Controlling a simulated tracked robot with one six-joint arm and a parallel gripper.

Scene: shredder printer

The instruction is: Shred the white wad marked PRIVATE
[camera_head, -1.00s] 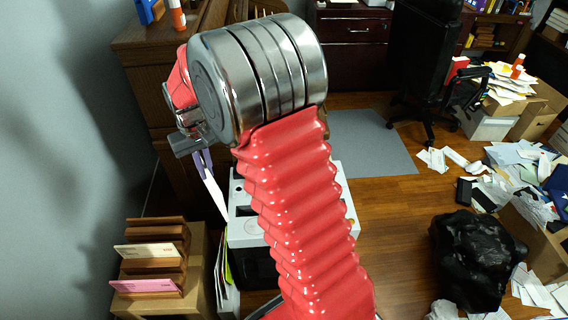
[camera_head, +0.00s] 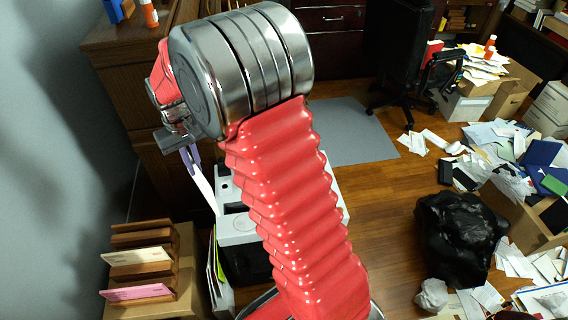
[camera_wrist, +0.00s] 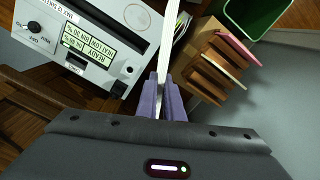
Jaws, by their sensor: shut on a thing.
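My gripper (camera_wrist: 165,100) is shut on a thin white sheet-like thing (camera_wrist: 171,45), seen almost edge-on. In the head view my gripper (camera_head: 188,150) holds this thing (camera_head: 204,190) hanging down, close to the left side of a light grey machine (camera_head: 238,228). In the wrist view the machine (camera_wrist: 98,20) has a knob and a display with READY and a heat reading, upside down. Its top is partly hidden by my arm. I cannot tell whether the held thing touches it. A crumpled white wad (camera_head: 432,295) lies on the floor by a black bag. No PRIVATE mark is readable.
A wooden rack (camera_head: 140,258) with pink and cream slips stands on a box left of the machine. A green bin (camera_wrist: 262,12) is beyond it. The black bag (camera_head: 458,238), loose papers and boxes cover the right floor. Wooden floor right of the machine is clear.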

